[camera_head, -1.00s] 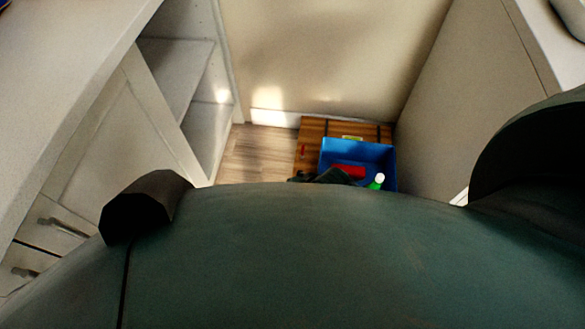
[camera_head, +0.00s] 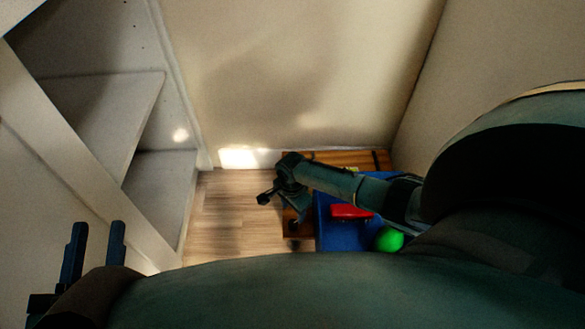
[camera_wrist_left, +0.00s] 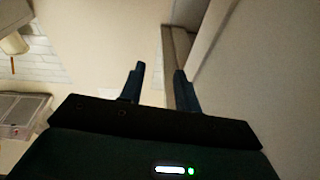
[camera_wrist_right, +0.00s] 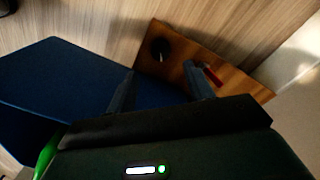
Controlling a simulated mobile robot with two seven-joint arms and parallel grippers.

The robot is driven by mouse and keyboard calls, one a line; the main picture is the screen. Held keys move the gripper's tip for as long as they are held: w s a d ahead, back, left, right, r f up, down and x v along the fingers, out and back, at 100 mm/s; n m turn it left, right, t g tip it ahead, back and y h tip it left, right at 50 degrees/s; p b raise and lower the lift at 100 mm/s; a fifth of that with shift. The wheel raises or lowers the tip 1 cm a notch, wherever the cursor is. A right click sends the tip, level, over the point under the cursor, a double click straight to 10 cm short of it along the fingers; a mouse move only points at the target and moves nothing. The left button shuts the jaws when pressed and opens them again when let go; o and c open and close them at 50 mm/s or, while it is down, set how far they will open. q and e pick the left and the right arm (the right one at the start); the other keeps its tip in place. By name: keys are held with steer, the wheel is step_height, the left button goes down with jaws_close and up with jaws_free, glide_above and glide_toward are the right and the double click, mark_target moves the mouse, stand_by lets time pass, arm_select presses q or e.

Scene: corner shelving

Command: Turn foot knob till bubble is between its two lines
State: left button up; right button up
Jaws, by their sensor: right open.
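A wooden board (camera_head: 337,157) lies on the floor in the back corner. In the right wrist view the board (camera_wrist_right: 225,68) shows a round dark knob (camera_wrist_right: 160,48) and a red piece (camera_wrist_right: 212,74). My right gripper (camera_wrist_right: 158,78) is open, with the knob beyond its fingertips and apart from them. In the head view my right gripper (camera_head: 283,207) is over the board's left side. A small yellow-green piece (camera_head: 355,170), perhaps the level, is mostly hidden behind my right arm; no bubble or lines can be made out. My left gripper (camera_head: 98,224) is open and empty, far from the board.
White shelving (camera_head: 95,110) stands at left, walls behind and right. Wood floor (camera_head: 220,215) is clear left of the board.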

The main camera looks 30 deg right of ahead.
step_height(320, 180, down, 7)
steer(key=b, duration=0.4)
steer(key=shift+f, duration=0.15)
steer(key=shift+f+b, duration=0.3)
arm_select(q)
step_height(320, 180, up, 6)
steer(key=w+m+t+h, duration=0.1)
steer(key=m+t+h, duration=0.1)
steer(key=m+h, duration=0.3)
steer(key=shift+a, duration=0.25)
arm_select(e)
steer(key=shift+c, duration=0.4)
steer(key=c, duration=0.9)
